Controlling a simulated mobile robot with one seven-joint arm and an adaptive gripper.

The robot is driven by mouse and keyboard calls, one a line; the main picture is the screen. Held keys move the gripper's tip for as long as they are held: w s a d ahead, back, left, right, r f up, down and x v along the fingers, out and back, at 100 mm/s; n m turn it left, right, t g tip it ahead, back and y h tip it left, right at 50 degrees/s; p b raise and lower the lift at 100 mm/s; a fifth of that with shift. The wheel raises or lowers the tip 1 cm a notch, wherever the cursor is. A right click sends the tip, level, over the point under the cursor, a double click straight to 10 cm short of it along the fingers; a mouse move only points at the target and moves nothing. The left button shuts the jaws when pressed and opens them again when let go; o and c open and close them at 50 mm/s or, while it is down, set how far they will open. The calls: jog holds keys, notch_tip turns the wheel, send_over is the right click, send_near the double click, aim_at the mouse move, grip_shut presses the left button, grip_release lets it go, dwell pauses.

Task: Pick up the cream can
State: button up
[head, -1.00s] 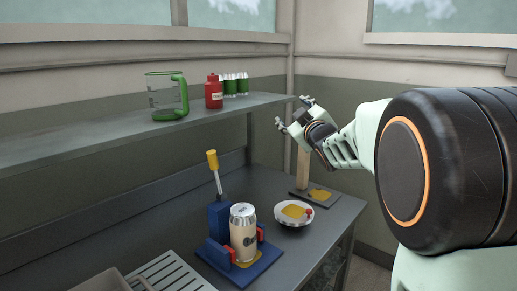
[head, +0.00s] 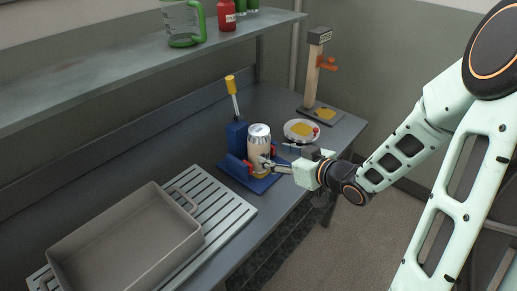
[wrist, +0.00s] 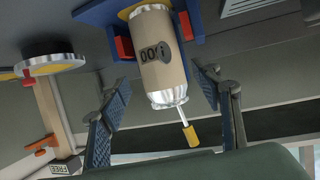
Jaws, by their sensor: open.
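The cream can (head: 259,143) stands upright in a blue fixture (head: 228,172) with red pads and a yellow-handled lever, on the dark bench. My gripper (head: 277,165) is open just in front of the can, at its lower right in the head view. In the wrist view the can (wrist: 163,62) appears upside down, its silver lid toward the gripper (wrist: 168,108). The can's body shows between and beyond the two spread fingers, with visible gaps on both sides. The far side of the can is hidden.
A wooden post stand (head: 312,78) is at the bench's far end. A grey bin (head: 125,240) rests on a slatted rack (head: 236,207) at front left. A shelf (head: 130,62) runs above, holding a green-handled jug and bottles.

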aim_at(259, 147)
jog(key=b+x, duration=0.1)
jog(key=x, duration=0.8)
jog(key=shift+r, duration=0.1)
jog(key=c, duration=1.4)
jog(key=shift+r, duration=0.1)
grip_shut()
jog(key=shift+r, duration=0.1)
